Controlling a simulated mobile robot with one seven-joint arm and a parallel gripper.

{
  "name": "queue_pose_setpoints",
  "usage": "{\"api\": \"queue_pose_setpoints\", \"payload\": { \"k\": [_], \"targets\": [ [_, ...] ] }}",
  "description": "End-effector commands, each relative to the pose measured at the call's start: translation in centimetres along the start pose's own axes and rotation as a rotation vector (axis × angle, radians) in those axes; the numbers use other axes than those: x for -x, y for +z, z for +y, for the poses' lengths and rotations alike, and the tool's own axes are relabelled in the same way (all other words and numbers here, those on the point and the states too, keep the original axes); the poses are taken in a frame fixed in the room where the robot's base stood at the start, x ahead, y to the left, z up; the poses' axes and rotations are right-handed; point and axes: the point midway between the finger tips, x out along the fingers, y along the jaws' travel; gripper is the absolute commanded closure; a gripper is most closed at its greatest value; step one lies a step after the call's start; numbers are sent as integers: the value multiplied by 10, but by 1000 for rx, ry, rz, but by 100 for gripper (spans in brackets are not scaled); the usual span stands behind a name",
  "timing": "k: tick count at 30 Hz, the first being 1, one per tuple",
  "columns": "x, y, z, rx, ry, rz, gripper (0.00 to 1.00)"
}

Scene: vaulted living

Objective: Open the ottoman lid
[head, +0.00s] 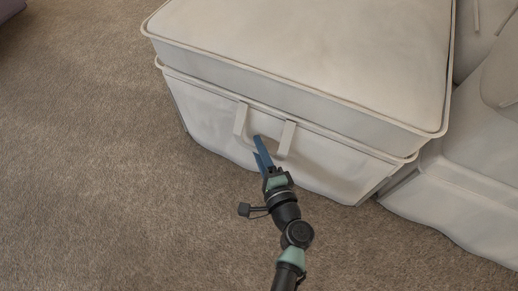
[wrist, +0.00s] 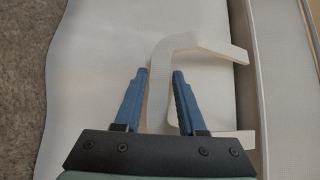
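The cream ottoman (head: 190,108) stands on the carpet. Its padded lid (head: 310,40) lies flat on the body, closed. A pale loop handle (head: 287,139) is on the front face just below the lid seam, with two arms joined by a bar. In the wrist view the handle (wrist: 218,50) juts toward me. My gripper (head: 257,147) is at the handle, between its two arms in the head view. In the wrist view my blue fingers (wrist: 160,74) are apart, with the handle's bar between them in the picture. I cannot tell if either finger touches it.
Another pale upholstered piece (head: 465,190) stands close against the ottoman's right side. Brown carpet (head: 90,170) is clear to the left and in front. A dark purple-grey object (head: 10,8) shows at the top left corner.

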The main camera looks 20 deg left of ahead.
Motion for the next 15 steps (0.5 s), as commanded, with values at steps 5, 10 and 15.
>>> {"api": "queue_pose_setpoints", "payload": {
  "k": [5, 10, 15],
  "targets": [
    [0, 0, 0, 0, 0, 0, 95],
    [0, 0, 0, 0, 0, 0, 100],
    [0, 0, 0, 1, -1, -1, 100]
  ]
}}
